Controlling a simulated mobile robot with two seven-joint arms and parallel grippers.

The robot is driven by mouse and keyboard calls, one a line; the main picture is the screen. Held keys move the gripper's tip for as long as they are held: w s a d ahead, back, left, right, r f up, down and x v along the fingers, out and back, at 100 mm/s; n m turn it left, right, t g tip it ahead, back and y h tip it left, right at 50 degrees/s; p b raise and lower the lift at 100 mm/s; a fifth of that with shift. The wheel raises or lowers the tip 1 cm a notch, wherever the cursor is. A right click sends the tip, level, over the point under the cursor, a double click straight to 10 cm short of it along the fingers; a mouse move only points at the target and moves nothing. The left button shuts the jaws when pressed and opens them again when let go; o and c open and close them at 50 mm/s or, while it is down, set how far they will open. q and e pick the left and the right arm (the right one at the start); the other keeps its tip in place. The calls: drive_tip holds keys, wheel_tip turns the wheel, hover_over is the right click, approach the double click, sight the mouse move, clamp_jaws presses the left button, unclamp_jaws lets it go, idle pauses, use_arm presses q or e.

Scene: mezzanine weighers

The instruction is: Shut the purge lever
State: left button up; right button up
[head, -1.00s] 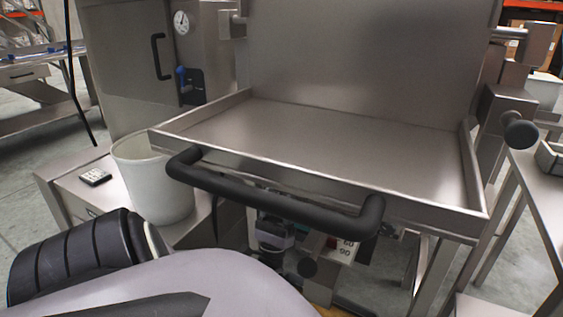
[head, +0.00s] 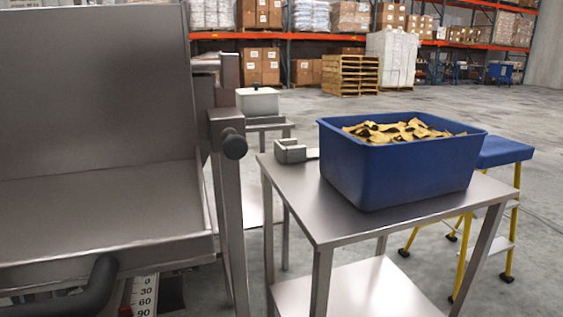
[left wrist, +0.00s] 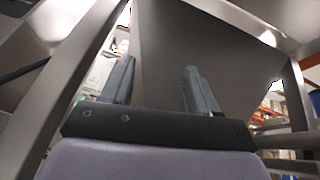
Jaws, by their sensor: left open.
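I cannot make out a purge lever for certain in the current views. A black round knob (head: 233,146) sticks out from a metal post at the right side of the steel tray machine (head: 95,205); I cannot tell what it works. My left gripper (left wrist: 158,82) shows only in the left wrist view. Its two grey fingers are apart with nothing between them, below a large grey steel surface (left wrist: 195,55) and between metal frame legs. My right gripper is in neither view.
A steel table (head: 330,217) on the right carries a blue bin (head: 400,175) of yellowish pieces and a grey bracket (head: 290,151). A blue-topped yellow step stool (head: 503,151) stands beyond. A black bar handle (head: 85,292) and a 0-to-90 scale (head: 145,296) are at lower left. Open floor lies behind.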

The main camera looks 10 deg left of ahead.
use_arm(q)
drive_tip(key=s+d+f+n+g+h+p, duration=0.2)
drive_tip(key=d+f+n+g+h+p, duration=0.1)
drive_tip(key=f+n+g+p, duration=0.4)
drive_tip(key=s+d+f+n+g+h+p, duration=0.25)
drive_tip(key=n+g+p, duration=0.2)
drive_tip(key=g, duration=0.35)
drive_tip(key=s+d+f+n+g+h+p, duration=0.1)
drive_tip(key=s+d+f+n+h+p, duration=0.15)
drive_tip(key=d+h+p, duration=0.8)
drive_tip(key=d+r+n+t+h+p, duration=0.3)
drive_tip(key=d+r+n+h, duration=0.3)
drive_tip(key=d+r, duration=1.1)
drive_tip(key=shift+d+r+n+t+h+p, duration=0.25)
drive_tip(key=shift+d+n+t+p, duration=0.2)
drive_tip(key=shift+d+n, duration=0.6)
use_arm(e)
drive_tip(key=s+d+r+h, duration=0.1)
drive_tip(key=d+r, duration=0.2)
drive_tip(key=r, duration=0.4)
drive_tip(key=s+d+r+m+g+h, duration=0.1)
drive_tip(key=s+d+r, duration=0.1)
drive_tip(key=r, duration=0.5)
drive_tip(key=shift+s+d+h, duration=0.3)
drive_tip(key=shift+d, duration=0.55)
